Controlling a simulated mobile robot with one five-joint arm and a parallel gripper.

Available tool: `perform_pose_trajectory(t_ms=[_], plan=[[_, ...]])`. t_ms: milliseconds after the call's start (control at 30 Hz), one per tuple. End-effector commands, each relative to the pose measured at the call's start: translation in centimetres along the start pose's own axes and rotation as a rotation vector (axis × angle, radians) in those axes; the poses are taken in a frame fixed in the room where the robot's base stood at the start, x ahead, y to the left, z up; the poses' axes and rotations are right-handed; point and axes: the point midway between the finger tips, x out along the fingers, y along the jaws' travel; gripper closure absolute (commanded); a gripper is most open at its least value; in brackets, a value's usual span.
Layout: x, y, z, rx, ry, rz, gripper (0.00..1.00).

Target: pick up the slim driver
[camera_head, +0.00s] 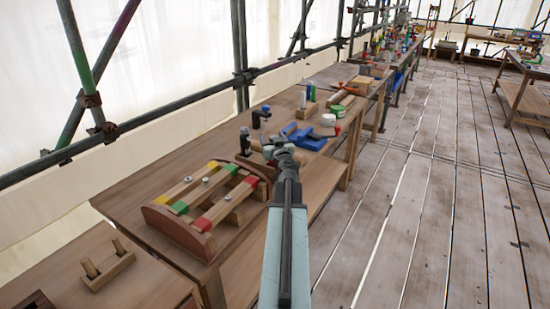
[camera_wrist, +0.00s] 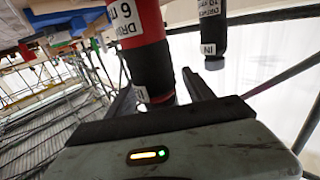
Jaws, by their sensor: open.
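Two labelled driver handles show close up in the wrist view. One is a thick red and black driver (camera_wrist: 142,45), its printed white label cut by the top edge. The other is a slimmer black driver (camera_wrist: 211,38) to its right, also with a white label. I cannot tell for certain which is the slim driver. My gripper (camera_wrist: 163,92) is open; the lower end of the red and black handle lies in line with the gap between its fingers, and touch cannot be told. In the head view my gripper (camera_head: 287,158) is at the bench's right edge, beside a black upright handle (camera_head: 245,142).
A wooden rack with red, yellow and green blocks (camera_head: 203,222) stands on the near bench (camera_head: 120,185). A blue tool (camera_head: 305,138) and a white pot (camera_head: 328,120) lie beyond my gripper. Scaffold poles (camera_head: 241,60) line the left; the plank floor (camera_head: 430,200) is open.

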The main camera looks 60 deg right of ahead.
Motion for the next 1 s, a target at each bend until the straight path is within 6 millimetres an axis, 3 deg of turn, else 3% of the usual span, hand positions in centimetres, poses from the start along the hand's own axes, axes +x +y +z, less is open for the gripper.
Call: perform_pose_trajectory(t_ms=[67, 267, 300, 1000], plan=[[-0.06, 0.02, 0.0, 0.0, 0.0, 0.0, 0.42], [-0.09, 0.05, 0.0, 0.0, 0.0, 0.001, 0.97], [-0.09, 0.06, 0.0, 0.0, 0.0, 0.001, 1.0], [-0.12, 0.19, 0.0, 0.0, 0.0, 0.002, 1.0]])
